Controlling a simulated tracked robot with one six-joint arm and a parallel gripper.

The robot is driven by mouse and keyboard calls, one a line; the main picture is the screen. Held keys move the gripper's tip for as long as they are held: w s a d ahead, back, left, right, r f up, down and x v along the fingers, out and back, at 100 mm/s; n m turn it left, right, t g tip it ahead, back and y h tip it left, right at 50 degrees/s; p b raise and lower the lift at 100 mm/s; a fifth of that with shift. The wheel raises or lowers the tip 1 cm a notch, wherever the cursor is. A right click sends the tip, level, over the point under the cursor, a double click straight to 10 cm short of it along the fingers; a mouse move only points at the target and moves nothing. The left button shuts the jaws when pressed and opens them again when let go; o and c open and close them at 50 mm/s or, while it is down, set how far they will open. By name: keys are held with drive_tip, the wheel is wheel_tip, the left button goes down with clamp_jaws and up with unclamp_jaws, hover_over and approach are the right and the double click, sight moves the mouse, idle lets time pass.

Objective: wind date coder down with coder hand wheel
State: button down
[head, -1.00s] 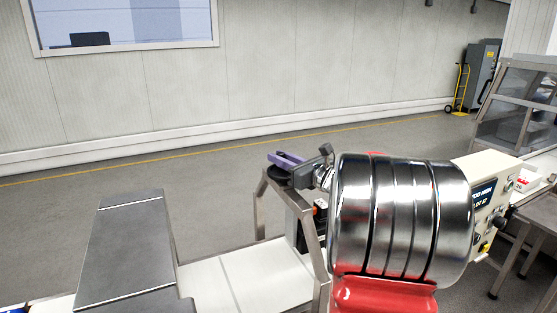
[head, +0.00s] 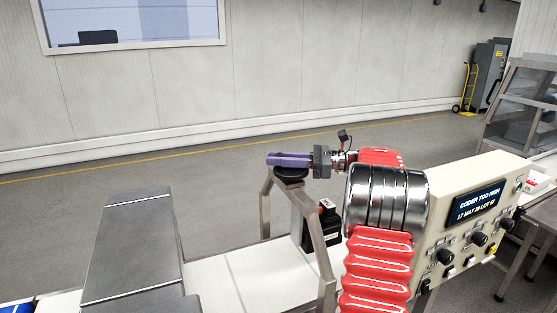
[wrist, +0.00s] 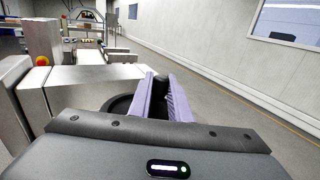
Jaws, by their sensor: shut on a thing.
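The coder hand wheel (head: 291,175) is a black disc on top of a grey metal frame, in the middle of the head view. It also shows partly in the wrist view (wrist: 121,104), behind my fingers. My gripper (head: 274,159) has purple fingers and reaches over the wheel from the right, lying level. In the wrist view the fingers (wrist: 160,88) are shut on the wheel's black upright handle (wrist: 160,82). The date coder (head: 326,224), a black box with an orange part, hangs inside the frame below the wheel; its lower part is hard to see.
A cream control panel (head: 482,213) at right reads "CODER TOO HIGH" and "17 MAY 26 LOT 52". A white conveyor (head: 215,281) runs under the frame (head: 317,247). A grey cover (head: 127,245) stands to the left. Open floor lies behind, up to the wall.

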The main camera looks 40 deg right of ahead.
drive_tip(key=shift+s+a+n+g+y, duration=0.1)
drive_tip(key=shift+a+n+g+y, duration=0.15)
drive_tip(key=shift+n+g+y, duration=0.5)
drive_tip(key=shift+a+n+g+y, duration=0.2)
drive_tip(key=shift+n+g+y, duration=0.35)
drive_tip(key=shift+n+g, duration=0.3)
drive_tip(key=shift+a+r+g, duration=0.1)
drive_tip(key=shift+g, duration=0.3)
drive_tip(key=c, duration=1.6)
unclamp_jaws()
drive_tip(key=shift+c, duration=0.2)
wheel_tip(320, 180, up, 10)
